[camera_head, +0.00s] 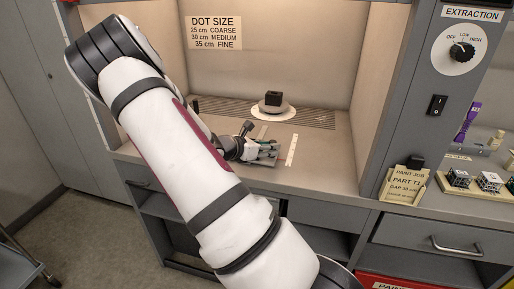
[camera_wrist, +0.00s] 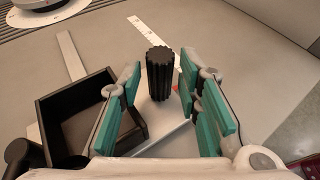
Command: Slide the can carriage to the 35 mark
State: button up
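The carriage (camera_wrist: 165,112) shows in the wrist view as a pale plate with an upright black ribbed knob (camera_wrist: 160,75). A black open box (camera_wrist: 75,112) sits beside the knob, on the left; I see no can in it. My gripper (camera_wrist: 160,80) is open, with teal pads on both sides of the knob and narrow gaps showing. A white scale strip (camera_wrist: 147,32) with a red mark runs behind the knob; its numbers are too small to read. In the head view my gripper (camera_head: 265,150) is low over the booth floor, left of the scale strip (camera_head: 291,150), and mostly hides the carriage.
A dark block (camera_head: 273,98) stands on a round turntable (camera_head: 273,112) at the back. A wall sign (camera_head: 213,32) reads 25 cm coarse, 30 cm medium, 35 cm fine. A card (camera_head: 403,185) and small lattice parts (camera_head: 489,181) are on the right. The booth floor right of the strip is clear.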

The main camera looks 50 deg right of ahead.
jog(key=shift+x, duration=1.3)
grip_shut()
jog(key=shift+w+d+b, duration=0.25)
jog(key=shift+w+d, duration=0.05)
jog(key=shift+d, duration=0.4)
jog(key=shift+w+d+b, duration=0.25)
jog(key=shift+w+d, duration=0.1)
jog(key=shift+d, duration=0.3)
jog(key=shift+o, duration=1.5)
grip_release()
